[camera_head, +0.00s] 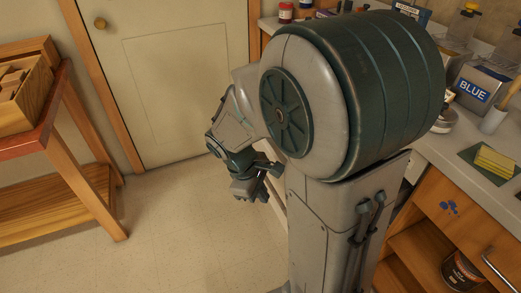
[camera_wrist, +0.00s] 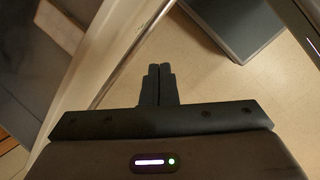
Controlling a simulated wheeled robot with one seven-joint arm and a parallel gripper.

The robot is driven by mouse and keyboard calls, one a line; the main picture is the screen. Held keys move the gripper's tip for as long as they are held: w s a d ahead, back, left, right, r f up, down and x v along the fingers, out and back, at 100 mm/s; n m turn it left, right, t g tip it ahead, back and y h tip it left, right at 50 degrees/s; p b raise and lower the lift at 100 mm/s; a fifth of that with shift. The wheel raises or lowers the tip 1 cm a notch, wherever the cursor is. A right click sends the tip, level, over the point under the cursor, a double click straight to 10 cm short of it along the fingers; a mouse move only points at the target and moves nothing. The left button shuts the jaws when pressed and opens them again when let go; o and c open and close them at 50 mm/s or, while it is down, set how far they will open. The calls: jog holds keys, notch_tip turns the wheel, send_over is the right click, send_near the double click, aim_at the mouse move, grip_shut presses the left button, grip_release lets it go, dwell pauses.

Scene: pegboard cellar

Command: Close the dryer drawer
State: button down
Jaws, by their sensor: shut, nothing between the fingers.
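My gripper (camera_head: 262,196) hangs low beside the counter, in front of the pale door. In the wrist view its two dark fingers (camera_wrist: 159,72) are together and hold nothing. No dryer drawer can be made out for certain; my arm hides much of the counter front in the head view. In the wrist view a thin metal bar (camera_wrist: 132,51) runs slantwise just left of the fingers, beside a pale edge. I cannot tell whether it belongs to the drawer or whether the fingers touch it.
Below is a wooden cabinet (camera_head: 440,205). A wooden table (camera_head: 65,140) stands left. A grey box-like thing (camera_wrist: 235,25) shows in the wrist view. Floor (camera_head: 190,220) is clear.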

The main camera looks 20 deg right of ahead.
jog(key=w+n+t+h+p, duration=0.1)
jog(key=w+n+h+p, duration=0.4)
jog(key=w+n, duration=0.3)
jog(key=d+f+n+b, duration=0.1)
jog(key=d+f+b, duration=0.1)
jog(key=d+f, duration=0.4)
jog(key=shift+s+d, duration=0.4)
jog(key=shift+d, duration=0.2)
jog(key=shift+w, duration=0.1)
